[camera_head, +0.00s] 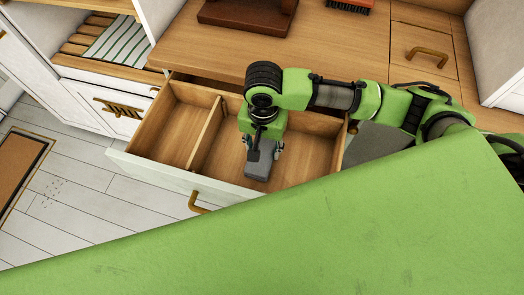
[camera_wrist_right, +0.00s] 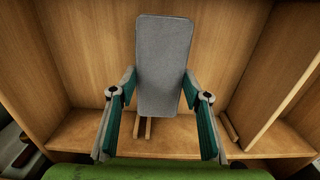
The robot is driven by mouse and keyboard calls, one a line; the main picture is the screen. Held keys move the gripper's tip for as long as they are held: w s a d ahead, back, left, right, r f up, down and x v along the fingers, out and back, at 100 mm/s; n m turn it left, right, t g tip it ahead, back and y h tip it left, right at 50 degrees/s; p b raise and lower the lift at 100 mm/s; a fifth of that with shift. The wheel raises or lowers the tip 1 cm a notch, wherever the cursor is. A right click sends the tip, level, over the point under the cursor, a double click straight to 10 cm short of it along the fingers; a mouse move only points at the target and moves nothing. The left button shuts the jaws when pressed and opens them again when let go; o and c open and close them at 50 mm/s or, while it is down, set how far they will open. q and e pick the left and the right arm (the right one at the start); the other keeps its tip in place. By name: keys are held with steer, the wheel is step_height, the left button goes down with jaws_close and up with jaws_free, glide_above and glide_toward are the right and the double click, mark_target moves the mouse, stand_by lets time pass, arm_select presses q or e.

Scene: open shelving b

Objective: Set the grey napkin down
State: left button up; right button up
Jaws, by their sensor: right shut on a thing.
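The grey napkin (camera_head: 261,165) is a flat, folded rectangle. It also shows in the right wrist view (camera_wrist_right: 164,60), between the two fingers. My right gripper (camera_head: 264,148) points down into the open drawer and is shut on the napkin near one end. The drawer (camera_head: 157,169) has a white front and a wooden inside. A divider (camera_head: 206,131) splits it, and the napkin is over the larger right compartment. I cannot tell whether the napkin touches the drawer floor. My left gripper is not in view.
A wooden counter (camera_head: 225,55) lies behind the drawer, with a dark wooden stand (camera_head: 245,14) and a red brush (camera_head: 349,5) on it. A striped cloth (camera_head: 118,42) lies on a slatted shelf at the left. The left compartment looks empty.

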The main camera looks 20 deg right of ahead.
mark_target(263, 150)
steer(key=shift+f, duration=1.4)
steer(key=o, duration=1.3)
steer(key=shift+f, duration=0.15)
step_height(263, 150, up, 12)
steer(key=shift+r+p, duration=0.2)
steer(key=shift+p, duration=0.15)
